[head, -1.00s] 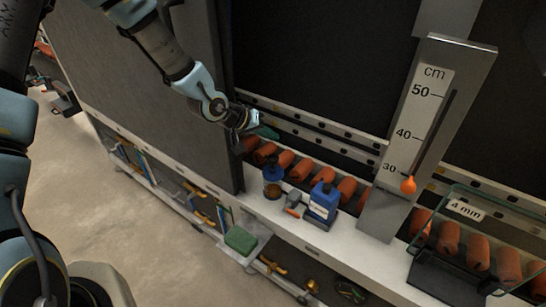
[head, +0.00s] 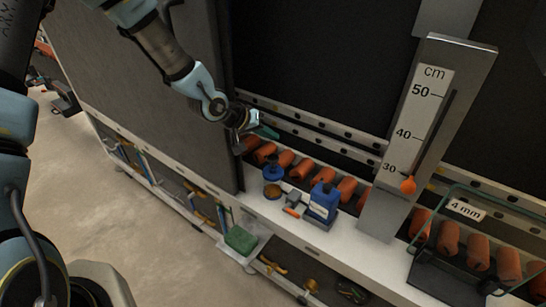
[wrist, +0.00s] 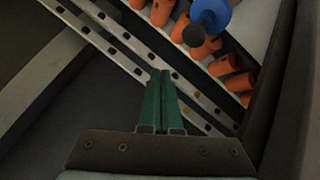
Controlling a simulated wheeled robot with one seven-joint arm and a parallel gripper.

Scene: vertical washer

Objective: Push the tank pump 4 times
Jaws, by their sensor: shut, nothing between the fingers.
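A small bottle with a blue top and an amber-brown lower part (head: 272,190) stands on the white ledge; this looks like the tank with its pump (head: 273,172). In the wrist view a round blue top (wrist: 210,14) with a dark round end shows at the upper edge, beyond my fingertips and to their right. My gripper (head: 272,132) has green fingers and is above the bottle and apart from it, near the dark panel. In the wrist view my gripper (wrist: 159,74) is shut, its fingers side by side with nothing between them.
A blue bottle (head: 323,203) and a small orange-and-grey item (head: 292,204) stand to the right on the ledge. Behind runs a row of orange rollers (head: 303,170). A grey height gauge (head: 420,120) stands farther right. A dark panel (head: 180,80) rises on the left.

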